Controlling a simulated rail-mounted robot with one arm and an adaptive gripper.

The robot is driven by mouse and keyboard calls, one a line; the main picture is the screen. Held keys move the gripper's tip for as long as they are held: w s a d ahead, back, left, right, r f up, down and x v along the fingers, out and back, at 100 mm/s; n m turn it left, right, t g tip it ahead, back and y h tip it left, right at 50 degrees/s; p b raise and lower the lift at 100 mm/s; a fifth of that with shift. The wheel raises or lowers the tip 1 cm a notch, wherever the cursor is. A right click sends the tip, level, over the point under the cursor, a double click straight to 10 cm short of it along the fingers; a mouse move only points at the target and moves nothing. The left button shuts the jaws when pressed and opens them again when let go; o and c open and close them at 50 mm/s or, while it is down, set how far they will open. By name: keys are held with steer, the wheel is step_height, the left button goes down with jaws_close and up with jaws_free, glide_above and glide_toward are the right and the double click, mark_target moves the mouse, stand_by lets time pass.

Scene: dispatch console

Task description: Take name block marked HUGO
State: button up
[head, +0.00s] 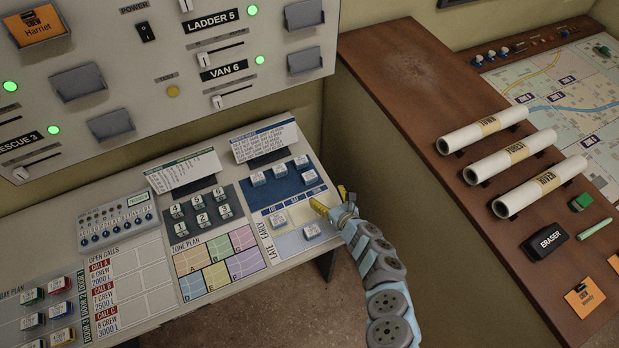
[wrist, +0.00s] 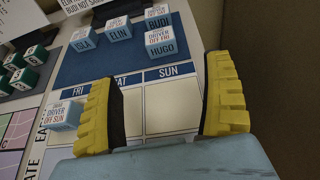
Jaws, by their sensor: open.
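The HUGO block (wrist: 160,43) is a small white and blue cube with its name on the front and "driver off Fri" text on top. It stands on the dark blue panel, just below the BUDI block (wrist: 157,18) in the wrist view. In the head view the HUGO block (head: 309,178) is the lowest of the cubes on the blue panel. My gripper (head: 331,202) is open and empty over the weekday grid at the console's right end. In the wrist view its yellow fingers (wrist: 165,92) are wide apart, with the HUGO block beyond them.
The ELIN block (wrist: 118,29) and ISLA block (wrist: 83,39) stand left of BUDI. Another block (wrist: 62,115) sits in the FRI column, by the left finger. A brown desk (head: 430,130) stands at right.

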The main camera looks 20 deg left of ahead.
mark_target(312, 180)
steer(key=shift+b+x, duration=1.5)
steer(key=shift+x, duration=1.7)
steer(key=shift+w+a+f+b, duration=0.25)
steer(key=shift+a+f+b, duration=0.1)
steer(key=shift+w+a+f+b, duration=0.1)
steer(key=shift+w+a+b, duration=0.3)
steer(key=shift+a, duration=0.05)
steer(key=shift+w+a+f+b, duration=0.2)
steer(key=shift+a+f+b, duration=0.1)
steer(key=shift+f+b, duration=0.05)
steer(key=shift+b+x, duration=1.15)
steer(key=shift+x, duration=0.15)
steer(key=shift+b+x, duration=0.55)
steer(key=shift+x, duration=0.25)
steer(key=c, duration=1.2)
